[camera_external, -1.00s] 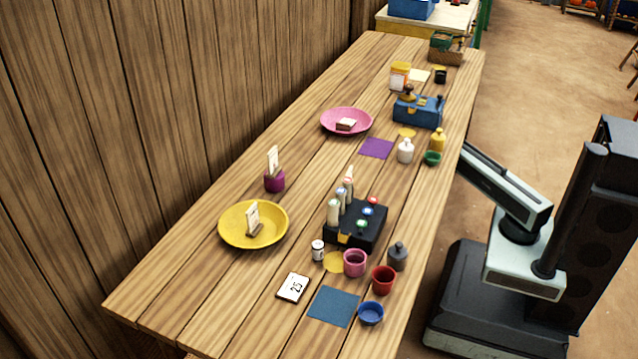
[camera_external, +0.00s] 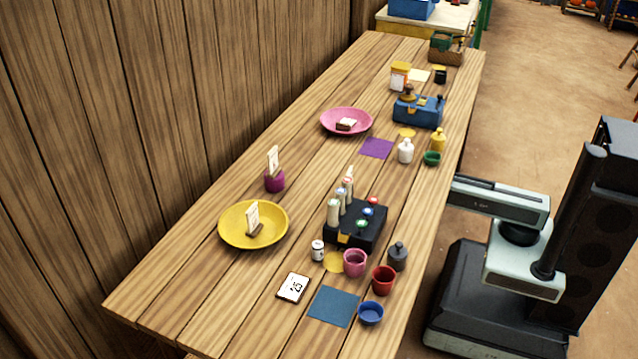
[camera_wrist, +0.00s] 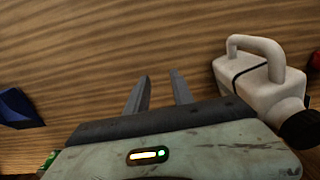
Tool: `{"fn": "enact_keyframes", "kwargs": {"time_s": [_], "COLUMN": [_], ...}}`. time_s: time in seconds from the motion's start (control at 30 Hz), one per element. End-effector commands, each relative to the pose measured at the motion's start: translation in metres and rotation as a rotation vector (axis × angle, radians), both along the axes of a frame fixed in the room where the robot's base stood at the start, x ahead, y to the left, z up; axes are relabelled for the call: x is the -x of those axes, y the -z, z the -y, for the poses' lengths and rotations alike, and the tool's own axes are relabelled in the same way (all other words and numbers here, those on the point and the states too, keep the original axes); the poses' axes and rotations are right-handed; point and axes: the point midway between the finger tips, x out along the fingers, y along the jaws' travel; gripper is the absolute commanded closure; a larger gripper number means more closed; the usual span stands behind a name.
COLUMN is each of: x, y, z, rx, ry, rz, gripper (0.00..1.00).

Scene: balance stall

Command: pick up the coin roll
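I cannot surely pick out the coin roll. Pale upright cylinders (camera_external: 333,215) with coloured tops stand at the left side of a black box (camera_external: 362,228). A small white cylinder (camera_external: 318,251) with a dark top stands just left of the box's near end. My gripper (camera_wrist: 159,78) is open in the wrist view, with bare wood between and beyond its two fingers, and holds nothing. In the external view my arm (camera_external: 498,200) reaches the table's right edge; the gripper itself is not visible there.
The table (camera_external: 190,300) also carries a yellow bowl (camera_external: 235,235), pink plate (camera_external: 335,115), red cup (camera_external: 383,280), pink cup (camera_external: 355,263) and grey bottle (camera_external: 398,257). In the wrist view a blue object (camera_wrist: 16,107) lies left and a white handled shape (camera_wrist: 260,75) right.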

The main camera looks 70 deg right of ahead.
Motion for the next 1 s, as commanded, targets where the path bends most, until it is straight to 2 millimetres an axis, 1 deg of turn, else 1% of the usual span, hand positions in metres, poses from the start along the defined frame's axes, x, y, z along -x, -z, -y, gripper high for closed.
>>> {"fn": "enact_keyframes", "kwargs": {"time_s": [0.33, 0.37, 0.4, 0.43, 0.47, 0.77, 0.87, 1.0], "x": [0.0, 0.0, 0.0, 0.0, 0.0, 0.0, -0.001, -0.004], "y": [0.0, 0.0, 0.0, 0.0, 0.0, 0.0, 0.001, -0.005], "z": [0.001, 0.001, 0.001, 0.001, 0.001, 0.001, -0.003, -0.014], "rx": [0.001, 0.001, 0.001, 0.001, 0.001, -0.003, -0.083, -0.275], "ry": [0.0, 0.0, 0.0, 0.0, 0.0, 0.001, 0.03, 0.095], "rz": [0.001, 0.001, 0.001, 0.001, 0.001, 0.001, 0.003, 0.015], "gripper": [0.71, 0.69, 0.57, 0.49, 0.48, 0.48, 0.48, 0.48]}}
